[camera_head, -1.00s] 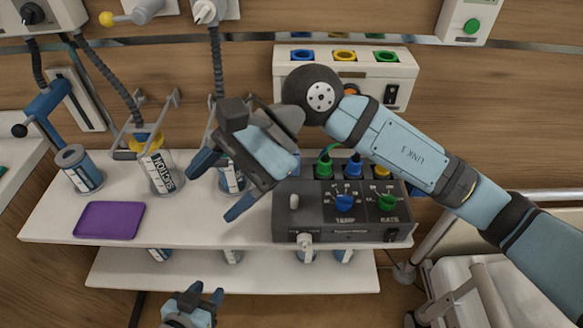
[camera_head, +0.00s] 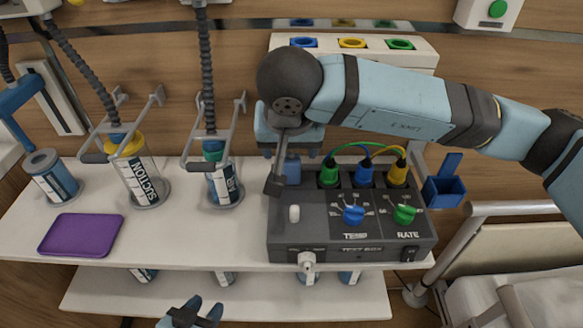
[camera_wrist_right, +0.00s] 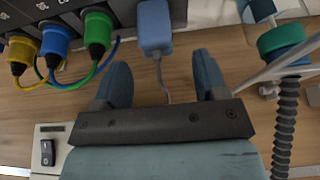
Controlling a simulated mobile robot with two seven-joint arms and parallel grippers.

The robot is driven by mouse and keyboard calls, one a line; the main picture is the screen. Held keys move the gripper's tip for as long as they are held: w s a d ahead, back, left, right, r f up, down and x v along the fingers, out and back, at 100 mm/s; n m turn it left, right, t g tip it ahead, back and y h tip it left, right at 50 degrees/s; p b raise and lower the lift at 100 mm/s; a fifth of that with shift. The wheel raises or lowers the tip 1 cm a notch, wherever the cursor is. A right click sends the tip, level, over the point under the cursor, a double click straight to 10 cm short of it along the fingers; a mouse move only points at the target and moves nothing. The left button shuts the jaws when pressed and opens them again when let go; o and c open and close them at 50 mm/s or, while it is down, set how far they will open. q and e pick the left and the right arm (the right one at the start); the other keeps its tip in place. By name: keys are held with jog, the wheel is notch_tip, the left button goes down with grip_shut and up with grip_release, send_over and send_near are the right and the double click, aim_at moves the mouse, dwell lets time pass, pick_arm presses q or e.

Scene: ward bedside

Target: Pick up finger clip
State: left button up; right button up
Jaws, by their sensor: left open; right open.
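The finger clip, a small blue block with a thin grey cable, shows at the top of the right wrist view (camera_wrist_right: 153,25), just beyond my fingertips. In the head view it is the blue piece (camera_head: 292,170) at the back left of the dark test box (camera_head: 330,225), partly covered by my right wrist. My right gripper (camera_head: 290,150) is open above and behind it, with its fingers mostly hidden there. In the wrist view the open right fingers (camera_wrist_right: 162,75) are apart, with only the cable between them. My left gripper (camera_head: 192,315) is open and empty at the bottom edge.
Green, blue and yellow plugs (camera_head: 365,172) with cables stand close beside the clip. Suction jars (camera_head: 138,180) with hoses stand to the left on the white shelf. A purple tray (camera_head: 80,235) lies at the left. A blue holder (camera_head: 445,190) is right of the box.

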aim_at(292, 157)
jog(key=x, duration=0.6)
jog(key=shift+s+d+f+b, duration=0.1)
jog(key=shift+d+f+b, duration=0.05)
jog(key=shift+f+b, duration=0.2)
jog(key=shift+r, duration=0.1)
jog(key=c, duration=1)
